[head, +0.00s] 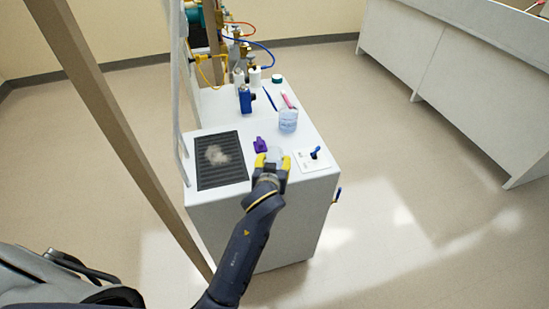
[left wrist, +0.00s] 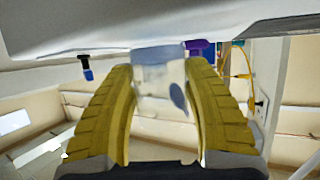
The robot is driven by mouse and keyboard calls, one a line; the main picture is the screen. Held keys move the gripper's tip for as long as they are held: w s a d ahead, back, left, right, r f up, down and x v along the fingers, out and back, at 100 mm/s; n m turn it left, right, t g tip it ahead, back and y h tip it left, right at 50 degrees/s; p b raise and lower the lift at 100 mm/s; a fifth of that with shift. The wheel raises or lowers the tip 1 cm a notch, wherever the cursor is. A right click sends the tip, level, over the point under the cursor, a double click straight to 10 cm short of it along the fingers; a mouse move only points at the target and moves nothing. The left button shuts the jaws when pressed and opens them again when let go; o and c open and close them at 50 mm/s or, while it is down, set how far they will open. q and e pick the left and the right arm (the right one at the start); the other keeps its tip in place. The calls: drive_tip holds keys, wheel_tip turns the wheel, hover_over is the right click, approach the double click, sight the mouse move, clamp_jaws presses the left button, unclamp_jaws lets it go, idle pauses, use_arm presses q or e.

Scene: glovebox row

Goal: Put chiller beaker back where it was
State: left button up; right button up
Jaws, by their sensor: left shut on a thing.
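A clear, pale beaker (head: 275,152) is between the yellow fingers of my left gripper (head: 272,160), at the front of the white bench top. My left gripper is shut on it. In the left wrist view the same beaker (left wrist: 160,75) is see-through with a grey-blue patch on its side, held between both ribbed fingers (left wrist: 165,110). That view looks upside down, with the white bench surface along its top. The fingers hide part of the beaker, and I cannot tell whether its base touches the bench. My right gripper is not in view.
A dark ribbed panel (head: 221,177) with a whitish patch lies left of the gripper. A purple item (head: 260,144), a bluish container (head: 288,121), and a white plate with a blue knob (head: 314,153) are close by. A blue bottle (head: 245,99) stands farther back.

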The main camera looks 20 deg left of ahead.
use_arm(q)
drive_tip(key=shift+f, duration=0.25)
drive_tip(key=o, duration=1.2)
drive_tip(key=shift+o, duration=0.2)
drive_tip(key=shift+s+r, duration=0.15)
drive_tip(key=v, duration=0.7)
drive_tip(key=shift+s, duration=0.15)
